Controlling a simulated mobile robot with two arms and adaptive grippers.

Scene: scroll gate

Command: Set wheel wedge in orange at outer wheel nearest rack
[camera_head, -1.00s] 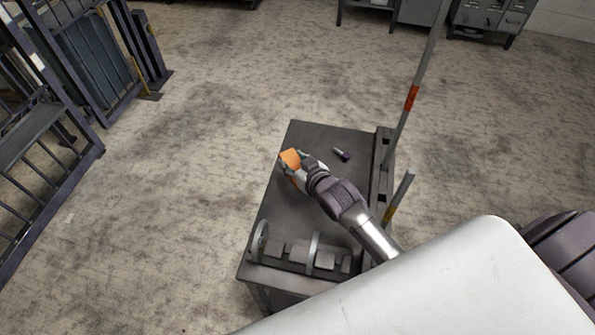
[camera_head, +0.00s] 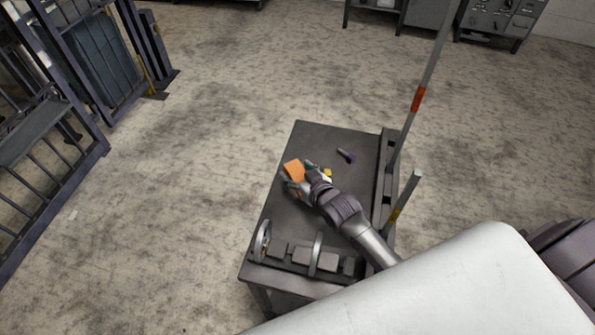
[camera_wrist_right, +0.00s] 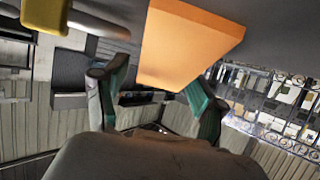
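The orange wheel wedge (camera_head: 294,170) is at the left side of the grey table (camera_head: 290,211) and fills the upper middle of the right wrist view (camera_wrist_right: 186,42). My right gripper (camera_head: 299,175) is at it, one green-padded finger on each side, and appears shut on it; it also shows in the right wrist view (camera_wrist_right: 158,88). Whether the wedge touches the tabletop I cannot tell. A shaft with a left wheel (camera_head: 261,241) and another wheel (camera_head: 315,254) lies along the table's front edge, apart from the wedge. My left gripper is not in view.
A yellow piece (camera_head: 327,173) and a small dark piece (camera_head: 346,156) lie right of the gripper. A tall pole (camera_head: 430,68) and a short post (camera_head: 405,195) rise at the table's right edge. Barred racks (camera_head: 50,150) stand at left. Floor between is clear.

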